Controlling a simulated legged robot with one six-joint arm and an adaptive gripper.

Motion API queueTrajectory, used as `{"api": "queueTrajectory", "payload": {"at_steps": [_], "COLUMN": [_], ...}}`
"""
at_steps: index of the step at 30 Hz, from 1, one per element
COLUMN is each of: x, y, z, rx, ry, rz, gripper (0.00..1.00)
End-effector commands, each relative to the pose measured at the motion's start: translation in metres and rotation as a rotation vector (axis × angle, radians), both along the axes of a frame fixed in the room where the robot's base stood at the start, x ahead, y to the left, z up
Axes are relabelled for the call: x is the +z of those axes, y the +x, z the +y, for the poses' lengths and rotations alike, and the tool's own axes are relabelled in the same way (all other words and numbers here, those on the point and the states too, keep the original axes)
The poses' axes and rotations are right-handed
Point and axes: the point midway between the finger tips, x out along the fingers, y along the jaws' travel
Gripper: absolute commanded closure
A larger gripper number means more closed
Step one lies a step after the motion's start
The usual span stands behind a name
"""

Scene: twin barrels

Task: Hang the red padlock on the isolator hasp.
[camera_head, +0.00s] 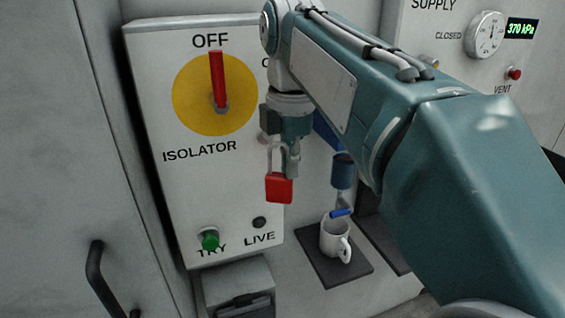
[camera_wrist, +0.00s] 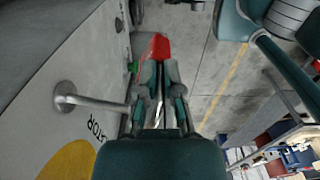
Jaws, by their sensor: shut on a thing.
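The red padlock (camera_head: 279,187) hangs body-down below my gripper (camera_head: 291,165), which is shut on it. Its shackle points up in the head view. In the wrist view the red body (camera_wrist: 156,46) shows beyond the fingertips (camera_wrist: 160,75); the shackle is mostly hidden there. A grey metal bar, apparently the isolator hasp (camera_wrist: 92,102), sticks out from the panel and reaches toward my left finger. I cannot tell whether the shackle touches it. In the head view my gripper mostly covers that spot. The isolator's red handle (camera_head: 217,82) points up to OFF on its yellow disc (camera_head: 190,100).
A white mug (camera_head: 331,242) with a blue item inside stands on a dark mat (camera_head: 325,273). A blue object (camera_head: 343,172) hangs right of my gripper. The isolator panel (camera_head: 165,185) carries a green TRY button (camera_head: 210,240). A cabinet door handle (camera_head: 97,275) juts out at lower left.

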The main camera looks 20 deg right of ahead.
Motion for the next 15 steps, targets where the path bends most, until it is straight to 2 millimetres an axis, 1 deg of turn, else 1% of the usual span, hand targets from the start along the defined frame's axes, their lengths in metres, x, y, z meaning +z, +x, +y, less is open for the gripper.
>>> {"api": "queueTrajectory", "payload": {"at_steps": [15], "x": [-0.002], "y": [0.027], "z": [0.000], "rx": [0.000], "ry": [0.000], "rz": [-0.001], "gripper": [1.00]}}
